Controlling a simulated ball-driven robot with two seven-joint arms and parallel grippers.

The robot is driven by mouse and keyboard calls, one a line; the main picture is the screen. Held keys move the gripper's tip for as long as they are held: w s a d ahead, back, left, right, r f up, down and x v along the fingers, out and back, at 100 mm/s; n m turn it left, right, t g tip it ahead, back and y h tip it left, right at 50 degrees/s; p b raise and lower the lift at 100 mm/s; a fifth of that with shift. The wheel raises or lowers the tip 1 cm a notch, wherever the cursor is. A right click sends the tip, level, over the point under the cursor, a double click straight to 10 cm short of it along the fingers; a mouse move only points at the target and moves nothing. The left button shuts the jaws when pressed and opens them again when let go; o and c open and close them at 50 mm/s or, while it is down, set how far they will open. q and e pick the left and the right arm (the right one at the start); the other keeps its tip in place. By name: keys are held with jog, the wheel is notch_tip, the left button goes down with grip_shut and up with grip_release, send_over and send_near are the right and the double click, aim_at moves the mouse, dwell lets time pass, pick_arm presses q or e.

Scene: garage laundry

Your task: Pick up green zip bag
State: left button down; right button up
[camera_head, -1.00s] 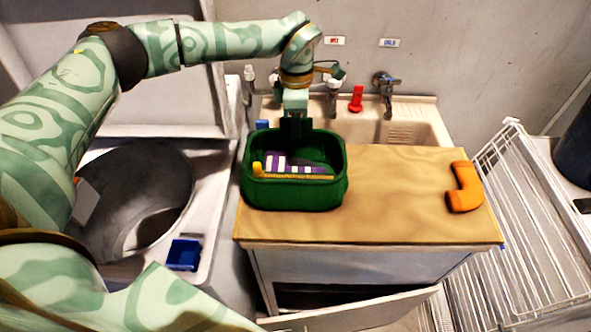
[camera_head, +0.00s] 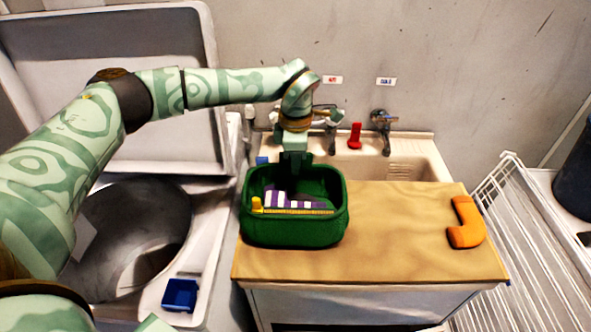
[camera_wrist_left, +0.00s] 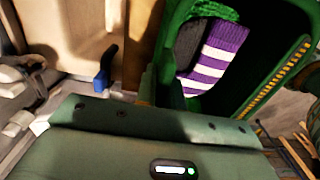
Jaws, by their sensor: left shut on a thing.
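The green zip bag (camera_head: 292,232) is open at the top, with a yellow zip along its front rim. It is at the left part of the wooden counter top (camera_head: 400,255); I cannot tell whether its base touches the wood. My left gripper (camera_head: 294,168) reaches down from behind and is shut on the bag's back rim. A purple-and-white striped thing (camera_head: 295,200) lies inside the bag. It also shows in the left wrist view (camera_wrist_left: 215,58), beside a dark thing and some green knit. The fingertips are mostly hidden. My right gripper is out of view.
An orange pipe elbow (camera_head: 466,222) lies at the counter's right. Behind are a sink (camera_head: 405,170), taps (camera_head: 383,120) and a red object (camera_head: 355,136). A white wire rack (camera_head: 535,235) stands at right, an open washer drum (camera_head: 135,235) at left, with a small blue box (camera_head: 180,294).

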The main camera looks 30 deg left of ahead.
pick_arm(q)
jog(key=s+r, duration=0.1)
jog(key=r, duration=0.1)
jog(key=s+d+r+p, duration=0.1)
jog(key=r, duration=0.2)
jog(key=s+r, duration=0.1)
jog(key=r, duration=0.1)
jog(key=shift+s+d+r+p, duration=0.3)
jog(key=shift+s+d, duration=0.05)
jog(key=s+d+r, duration=0.4)
jog(key=s, duration=0.5)
jog(key=shift+d+r, duration=0.2)
jog(key=shift+r, duration=0.15)
jog(key=shift+w+p, duration=0.1)
jog(key=shift+p, duration=0.2)
jog(key=shift+w+a+p, duration=0.5)
jog(key=shift+w+a, duration=0.55)
jog(key=shift+w, duration=1.05)
jog(key=shift+w+a+p, duration=0.45)
jog(key=shift+w+a, duration=0.55)
jog(key=shift+w, duration=1.05)
jog(key=shift+w+a+p, duration=0.5)
jog(key=shift+w+a, duration=0.55)
jog(key=shift+w, duration=1.05)
jog(key=shift+f, duration=0.2)
jog(key=shift+f+b, duration=1.95)
jog(key=shift+f, duration=4.35)
